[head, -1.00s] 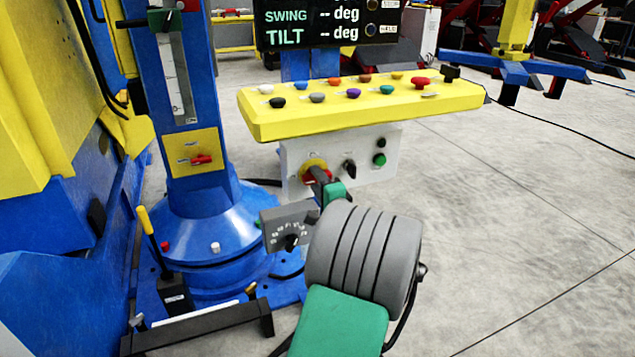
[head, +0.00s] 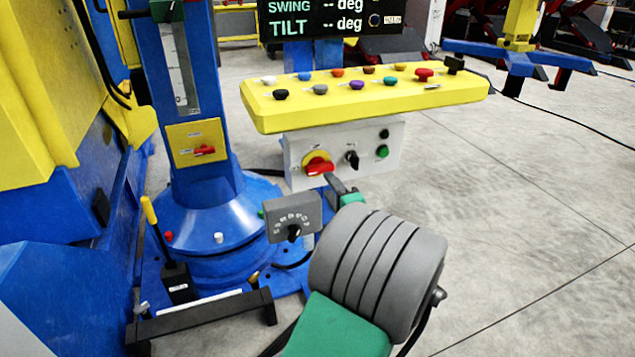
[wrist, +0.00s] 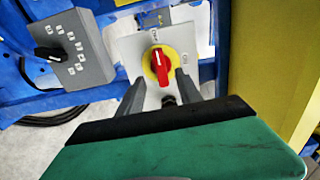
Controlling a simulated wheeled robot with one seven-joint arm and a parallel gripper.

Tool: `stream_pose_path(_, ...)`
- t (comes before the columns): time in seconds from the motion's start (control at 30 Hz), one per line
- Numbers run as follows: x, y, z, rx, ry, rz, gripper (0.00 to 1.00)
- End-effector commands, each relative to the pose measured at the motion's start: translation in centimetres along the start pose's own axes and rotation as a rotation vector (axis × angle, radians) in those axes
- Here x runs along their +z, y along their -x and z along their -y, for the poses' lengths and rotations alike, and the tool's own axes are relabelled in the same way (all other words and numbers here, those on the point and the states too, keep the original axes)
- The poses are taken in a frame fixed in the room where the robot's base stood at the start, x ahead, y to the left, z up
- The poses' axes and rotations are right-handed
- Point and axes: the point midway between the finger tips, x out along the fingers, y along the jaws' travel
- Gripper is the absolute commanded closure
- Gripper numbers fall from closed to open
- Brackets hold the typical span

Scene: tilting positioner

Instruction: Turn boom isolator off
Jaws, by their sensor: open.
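A red rotary handle (head: 319,169) on a yellow disc is on the front of a light grey box under the yellow button panel. It also shows in the wrist view (wrist: 161,66), where its small labels are too blurred to read. In the head view the handle lies roughly level. My gripper (head: 329,179) is just below and in front of it. In the wrist view my gripper (wrist: 160,80) is open, its two dark fingers apart on either side just below the handle. A second red handle (head: 204,150) sits on a yellow plate on the blue column. I cannot tell which is named boom isolator.
The yellow button panel (head: 370,97) overhangs the box. A black knob (head: 352,158) and a green button (head: 382,151) are right of the handle. A grey dial box (head: 293,216) stands left of my gripper.

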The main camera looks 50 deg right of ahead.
Motion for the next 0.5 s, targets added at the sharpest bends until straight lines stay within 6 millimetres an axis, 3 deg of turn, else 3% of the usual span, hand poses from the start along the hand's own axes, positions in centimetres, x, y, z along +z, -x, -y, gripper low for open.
stream_pose_path(0.13, 0.7, -0.3, 0.4, 0.009, 0.014, 0.016, 0.58)
stream_pose_path(0.23, 4.5, -1.5, 1.8, 0.064, 0.091, 0.106, 0.58)
stream_pose_path(0.27, 6.4, -1.9, 2.3, 0.092, 0.133, 0.151, 0.58)
stream_pose_path(0.37, 14.7, -2.6, 4.3, 0.209, 0.33, 0.355, 0.58)
stream_pose_path(0.4, 18.3, -2.3, 5.1, 0.259, 0.429, 0.447, 0.58)
stream_pose_path(0.5, 26.4, 0.5, 7.2, 0.374, 0.699, 0.684, 0.58)
